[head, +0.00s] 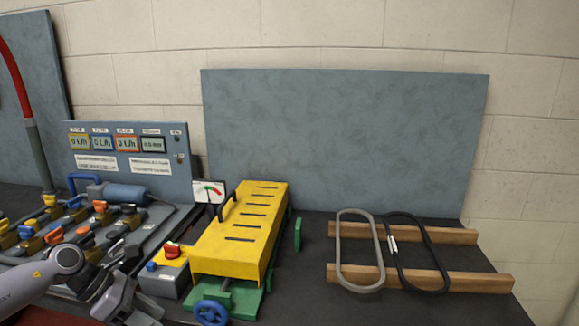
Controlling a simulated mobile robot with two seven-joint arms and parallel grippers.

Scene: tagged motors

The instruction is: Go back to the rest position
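My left arm comes in at the lower left, and my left gripper (128,303) is low in the head view, in front of the panel of valves and left of the yellow slotted cover (240,230). Its fingers are small and partly cut off by the bottom edge, so I cannot tell whether they are open or shut. I see nothing clearly held in it. My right gripper is not in view.
A small grey box with a red knob (172,250) stands close to my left gripper. A blue handwheel (211,312) is at the front. A grey belt (344,250) and a black belt (432,255) lie across wooden rails (480,282). The right front bench is clear.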

